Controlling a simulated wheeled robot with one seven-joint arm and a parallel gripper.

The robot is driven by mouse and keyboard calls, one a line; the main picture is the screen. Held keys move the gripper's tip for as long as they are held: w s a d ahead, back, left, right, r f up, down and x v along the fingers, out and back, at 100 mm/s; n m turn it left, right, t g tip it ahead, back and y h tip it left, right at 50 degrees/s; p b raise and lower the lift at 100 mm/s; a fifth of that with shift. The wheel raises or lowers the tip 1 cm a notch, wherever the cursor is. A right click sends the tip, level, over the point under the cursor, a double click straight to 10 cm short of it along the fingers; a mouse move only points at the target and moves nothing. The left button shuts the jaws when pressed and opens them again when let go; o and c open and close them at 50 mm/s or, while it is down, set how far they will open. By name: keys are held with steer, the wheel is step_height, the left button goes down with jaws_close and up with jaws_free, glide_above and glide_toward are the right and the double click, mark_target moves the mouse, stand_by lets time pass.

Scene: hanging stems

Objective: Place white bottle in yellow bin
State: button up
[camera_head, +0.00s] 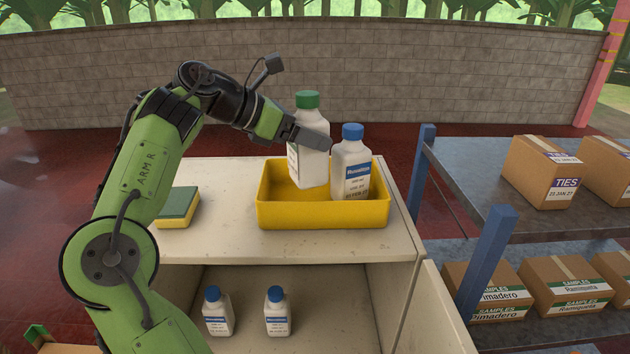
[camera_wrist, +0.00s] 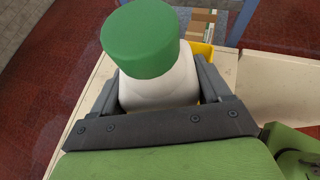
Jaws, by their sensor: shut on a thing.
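My gripper (camera_head: 308,137) is shut on a white bottle with a green cap (camera_head: 310,165). The bottle is upright, over the left part of the yellow bin (camera_head: 325,216), with its lower end below the bin's back rim. I cannot tell whether it touches the bin floor. A second white bottle, with a blue cap (camera_head: 352,165), stands upright in the bin just right of the held one. In the wrist view, the green-capped bottle (camera_wrist: 160,88) sits between both fingers (camera_wrist: 162,92), and its cap hides much of the bin (camera_wrist: 202,50).
A yellow and green sponge (camera_head: 178,207) lies on the cabinet top (camera_head: 225,180), left of the bin. Two blue-capped bottles (camera_head: 217,312) (camera_head: 277,312) stand in the open cabinet below. Metal shelves (camera_head: 480,175) with cardboard boxes (camera_head: 540,172) and blue posts (camera_head: 487,262) stand at right.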

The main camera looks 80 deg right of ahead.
mark_target(307, 166)
steer(key=f, duration=0.2)
steer(key=f+b, duration=0.1)
steer(key=f, duration=0.4)
steer(key=shift+w+d, duration=0.15)
steer(key=shift+d, duration=0.25)
steer(key=shift+a+f+b, duration=0.1)
steer(key=shift+f+b, duration=0.05)
steer(key=shift+b, duration=0.15)
steer(key=shift+a, duration=0.2)
steer(key=shift+d+f, duration=0.1)
steer(key=shift+d, duration=0.05)
steer(key=o, duration=1.5)
steer(key=shift+r, duration=0.2)
steer(key=p+v, duration=0.2)
steer(key=v, duration=1)
